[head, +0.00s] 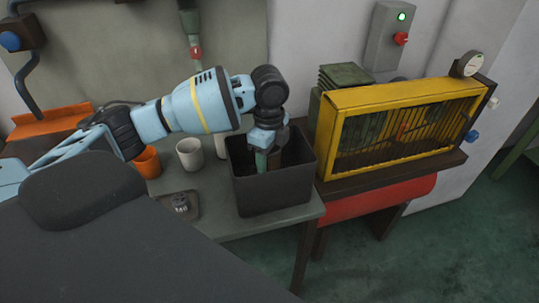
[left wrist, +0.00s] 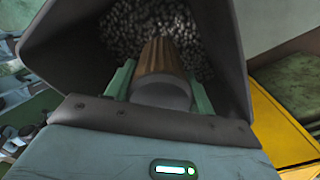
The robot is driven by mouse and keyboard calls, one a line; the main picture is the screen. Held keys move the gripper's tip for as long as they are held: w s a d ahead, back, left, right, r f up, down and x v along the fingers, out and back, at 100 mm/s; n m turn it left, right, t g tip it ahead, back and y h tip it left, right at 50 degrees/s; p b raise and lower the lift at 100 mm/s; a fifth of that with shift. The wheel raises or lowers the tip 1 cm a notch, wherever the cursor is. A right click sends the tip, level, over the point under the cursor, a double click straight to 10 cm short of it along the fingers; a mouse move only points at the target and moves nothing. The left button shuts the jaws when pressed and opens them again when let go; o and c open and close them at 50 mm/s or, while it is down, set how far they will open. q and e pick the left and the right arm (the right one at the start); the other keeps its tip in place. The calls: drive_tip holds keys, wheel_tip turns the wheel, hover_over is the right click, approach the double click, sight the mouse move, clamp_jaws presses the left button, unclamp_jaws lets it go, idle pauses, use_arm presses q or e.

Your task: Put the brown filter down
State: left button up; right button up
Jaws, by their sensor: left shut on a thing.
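My left gripper (head: 268,161) points down inside the dark grey bin (head: 273,193) on the table. In the left wrist view, its green fingers (left wrist: 160,82) are shut on the brown filter (left wrist: 158,55), a ribbed brown cylinder with a grey end nearer my wrist. The filter's far end points toward small grey pellets (left wrist: 128,28) heaped in the bin (left wrist: 72,48). I cannot tell whether the filter touches the pellets. In the head view, the bin's walls and my gripper mostly hide the filter. My right gripper is not in view.
Left of the bin stand an orange cup (head: 148,163) and a pale cup (head: 189,154); another pale cup is partly hidden. A small tray (head: 192,207) holds a metal part. A yellow barred guard (head: 400,88) stands close on the right, above a red cylinder (head: 375,205).

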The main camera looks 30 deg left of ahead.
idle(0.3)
use_arm(q)
drive_tip(key=o, duration=1.1)
drive_tip(key=shift+f, duration=0.1)
wheel_tip(320, 180, up, 12)
drive_tip(key=shift+r+p, duration=0.15)
drive_tip(key=shift+p, duration=0.2)
